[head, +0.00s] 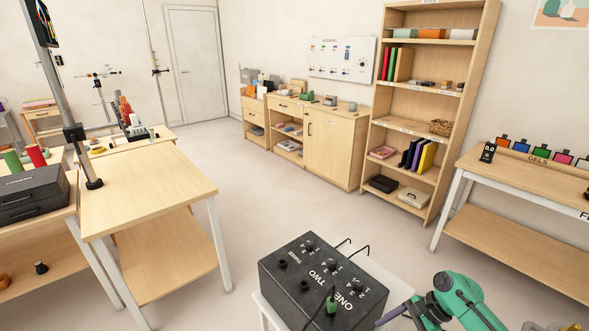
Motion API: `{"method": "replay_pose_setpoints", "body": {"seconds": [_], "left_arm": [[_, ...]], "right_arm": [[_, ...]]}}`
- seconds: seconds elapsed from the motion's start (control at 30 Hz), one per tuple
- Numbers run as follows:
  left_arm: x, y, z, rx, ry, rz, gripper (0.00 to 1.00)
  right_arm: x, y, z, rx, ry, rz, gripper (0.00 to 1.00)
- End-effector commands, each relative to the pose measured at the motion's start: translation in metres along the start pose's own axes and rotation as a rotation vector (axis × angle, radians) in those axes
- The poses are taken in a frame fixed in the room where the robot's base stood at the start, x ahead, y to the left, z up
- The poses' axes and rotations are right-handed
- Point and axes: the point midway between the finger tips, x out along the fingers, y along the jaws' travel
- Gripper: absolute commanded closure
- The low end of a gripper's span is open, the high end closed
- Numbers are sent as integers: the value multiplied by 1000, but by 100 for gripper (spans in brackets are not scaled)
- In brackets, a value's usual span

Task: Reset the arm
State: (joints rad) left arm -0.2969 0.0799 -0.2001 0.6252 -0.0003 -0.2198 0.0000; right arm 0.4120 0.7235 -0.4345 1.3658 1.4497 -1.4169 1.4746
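My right arm shows as green and dark links at the bottom right of the head view, beside a black box (290,262). Its dark end (425,311) is near the box's right edge and partly cut off by the frame; I cannot make out whether the fingers are open or shut. My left arm and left gripper are not in view. The box has a sloped panel with sockets, numbers and the labels ONE and TWO, and a third label that is hard to read. A small green plug-like piece (331,304) stands upright in the panel near ONE.
The box rests on a small white stand (267,312). A wooden table (150,188) with a pole is at left, beside a black case (32,193). A tall shelf (375,110) and cabinets (337,150) line the back. A bench (530,185) is at right. The middle floor is clear.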

Motion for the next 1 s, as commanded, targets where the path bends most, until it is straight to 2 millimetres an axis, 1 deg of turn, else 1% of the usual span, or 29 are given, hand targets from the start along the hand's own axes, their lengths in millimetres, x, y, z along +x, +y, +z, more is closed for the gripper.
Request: {"method": "replay_pose_setpoints", "body": {"seconds": [0.03,0.07,0.17,0.2,0.27,0.33,0.37,0.4,0.47,0.5,0.53,0.57,0.6,0.67,0.7,0.73,0.8,0.83,0.9,1.0], "left_arm": [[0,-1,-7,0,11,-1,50],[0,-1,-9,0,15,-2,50],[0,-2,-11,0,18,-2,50],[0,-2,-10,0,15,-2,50],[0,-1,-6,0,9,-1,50],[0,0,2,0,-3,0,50],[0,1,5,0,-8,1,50],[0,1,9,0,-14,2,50],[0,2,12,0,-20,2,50],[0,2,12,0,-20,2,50],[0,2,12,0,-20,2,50],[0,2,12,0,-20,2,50],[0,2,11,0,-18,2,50],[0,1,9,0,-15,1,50],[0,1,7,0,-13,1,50],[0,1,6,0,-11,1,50],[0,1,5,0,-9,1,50],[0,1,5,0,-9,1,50],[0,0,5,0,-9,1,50],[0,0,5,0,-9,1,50]], "right_arm": [[12,5,-13,-14,23,-12,29],[18,7,-21,-30,43,-23,29],[42,21,-53,-93,122,-47,29],[53,29,-67,-122,159,-51,29],[69,44,-88,-177,220,-50,29],[92,70,-114,-260,300,-31,29],[102,85,-126,-305,338,-14,29],[117,109,-142,-378,391,19,29],[142,154,-163,-516,469,94,29],[159,188,-173,-630,512,158,29],[170,215,-178,-723,536,212,29],[182,241,-180,-819,551,267,29],[196,275,-178,-954,556,339,29],[216,321,-170,-1146,541,433,29],[226,345,-162,-1259,522,480,29],[233,360,-155,-1333,506,507,29],[244,384,-143,-1461,474,546,29],[246,390,-140,-1496,464,556,29],[250,397,-135,-1542,452,567,29],[250,397,-135,-1552,453,568,29]]}}
